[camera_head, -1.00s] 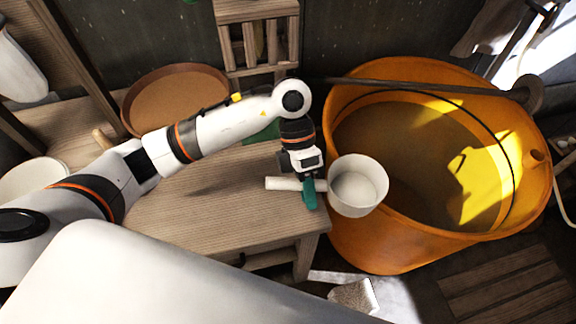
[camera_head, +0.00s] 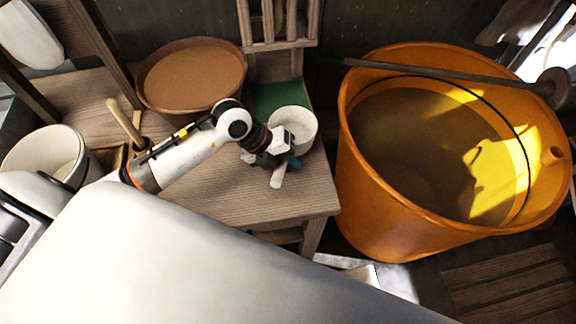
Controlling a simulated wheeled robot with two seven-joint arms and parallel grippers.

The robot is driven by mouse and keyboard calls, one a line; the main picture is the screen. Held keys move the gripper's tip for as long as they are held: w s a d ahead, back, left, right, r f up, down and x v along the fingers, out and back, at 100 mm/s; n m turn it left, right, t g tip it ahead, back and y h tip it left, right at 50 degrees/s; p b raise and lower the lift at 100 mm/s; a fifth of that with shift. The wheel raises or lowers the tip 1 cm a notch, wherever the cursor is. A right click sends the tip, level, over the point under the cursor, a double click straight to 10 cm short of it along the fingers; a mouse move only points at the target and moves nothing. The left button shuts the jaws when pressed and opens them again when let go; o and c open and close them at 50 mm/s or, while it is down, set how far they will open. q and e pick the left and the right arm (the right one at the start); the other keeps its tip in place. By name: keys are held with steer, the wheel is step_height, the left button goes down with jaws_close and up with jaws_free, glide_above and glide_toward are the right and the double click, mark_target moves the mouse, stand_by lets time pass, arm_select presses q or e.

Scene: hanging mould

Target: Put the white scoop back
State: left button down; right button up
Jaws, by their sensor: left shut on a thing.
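The white scoop (camera_head: 293,122) is a round cup with a straight white handle (camera_head: 278,177). My left gripper (camera_head: 287,161) is shut on the scoop's handle, with its green fingertips around it. The cup shows beyond the gripper, over the back right part of the wooden table (camera_head: 240,196) and near a green patch (camera_head: 279,98). I cannot tell whether the scoop touches the table. My right gripper is not in view.
A large orange tub (camera_head: 390,205) with brown liquid stands right of the table, a long pole (camera_head: 440,72) across it. A brown bowl (camera_head: 150,62) is at the back. A white bucket (camera_head: 22,150) is at the left. The table's front middle is clear.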

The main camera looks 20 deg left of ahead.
arm_select(q)
steer(key=shift+f, duration=1.95)
steer(key=c, duration=1.3)
jaws_free()
steer(key=shift+o, duration=0.2)
steer(key=v, duration=1.2)
steer(key=shift+b, duration=0.45)
